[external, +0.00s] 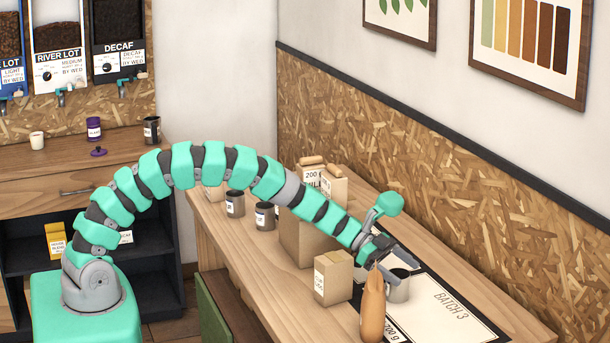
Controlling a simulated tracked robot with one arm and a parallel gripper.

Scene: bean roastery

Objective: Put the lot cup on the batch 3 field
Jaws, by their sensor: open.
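A grey metal cup (399,289) is at the far end of my arm, just below my gripper (396,262). No label shows on it from this side, so I cannot tell whether it is the lot cup. My gripper is open above and around the cup's rim; contact is unclear. The batch 3 field (452,302) is a white, black-bordered mat on the table. The cup appears over its left part; whether it rests there is hidden by a bag in front.
A tan bag (373,312) stands close in front of the cup. A cardboard box (333,278) is left of it, and larger paper bags (311,240) stand behind under my arm. The mat's right part is clear. A dark metal cup (152,130) stands on the back counter.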

